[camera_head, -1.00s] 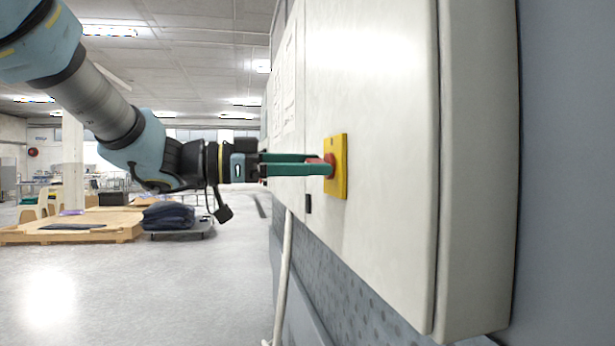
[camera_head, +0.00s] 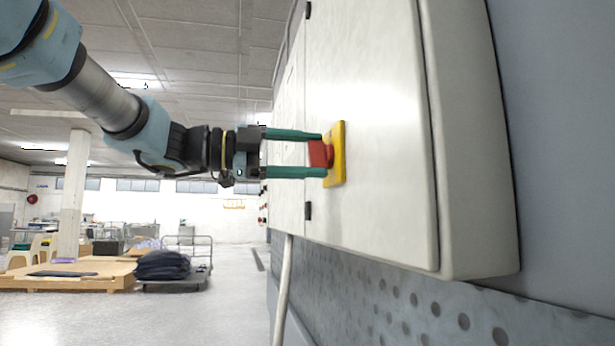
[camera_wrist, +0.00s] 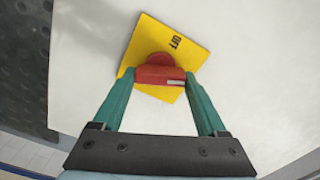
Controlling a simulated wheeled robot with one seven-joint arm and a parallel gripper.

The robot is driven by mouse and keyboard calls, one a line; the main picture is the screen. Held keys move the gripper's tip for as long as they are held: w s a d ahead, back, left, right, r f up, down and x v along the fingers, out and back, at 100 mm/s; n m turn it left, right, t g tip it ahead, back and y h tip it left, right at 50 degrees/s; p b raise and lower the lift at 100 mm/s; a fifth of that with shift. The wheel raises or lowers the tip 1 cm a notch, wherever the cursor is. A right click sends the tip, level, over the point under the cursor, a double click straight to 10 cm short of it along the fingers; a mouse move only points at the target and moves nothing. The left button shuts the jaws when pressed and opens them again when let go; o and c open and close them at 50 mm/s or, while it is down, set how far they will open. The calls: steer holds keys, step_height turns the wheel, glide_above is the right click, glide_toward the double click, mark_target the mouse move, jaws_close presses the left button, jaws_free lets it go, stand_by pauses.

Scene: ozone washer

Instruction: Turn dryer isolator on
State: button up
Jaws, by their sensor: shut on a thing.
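The dryer isolator is a red rotary handle (camera_head: 318,153) on a square yellow plate (camera_head: 338,153), mounted on the white cabinet door. In the wrist view the red handle (camera_wrist: 160,75) lies between my two green fingers, and the yellow plate (camera_wrist: 150,38) shows "OFF" lettering near its upper right edge. My gripper (camera_head: 325,155) is shut on the handle, with one finger above it and one below in the head view. In the wrist view my gripper (camera_wrist: 158,78) has a fingertip at each end of the handle. Other lettering on the plate is hidden or unreadable.
The white cabinet (camera_head: 375,100) fills the right side, with a grey wall (camera_head: 555,150) beyond it. A pale pipe (camera_head: 284,285) runs down below the cabinet. A wooden platform (camera_head: 100,283) and a loaded trolley (camera_head: 165,268) stand far off at left; the floor between is clear.

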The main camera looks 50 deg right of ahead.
steer(key=shift+f+m+b, duration=0.15)
steer(key=shift+m+b, duration=2)
steer(key=shift+m, duration=0.05)
steer(key=o, duration=1.3)
steer(key=b+v, duration=0.1)
steer(key=v, duration=0.9)
steer(key=shift+w+a+b, duration=0.25)
steer(key=shift+a+b, duration=0.05)
steer(key=shift+b, duration=0.1)
steer(key=shift+w, duration=0.1)
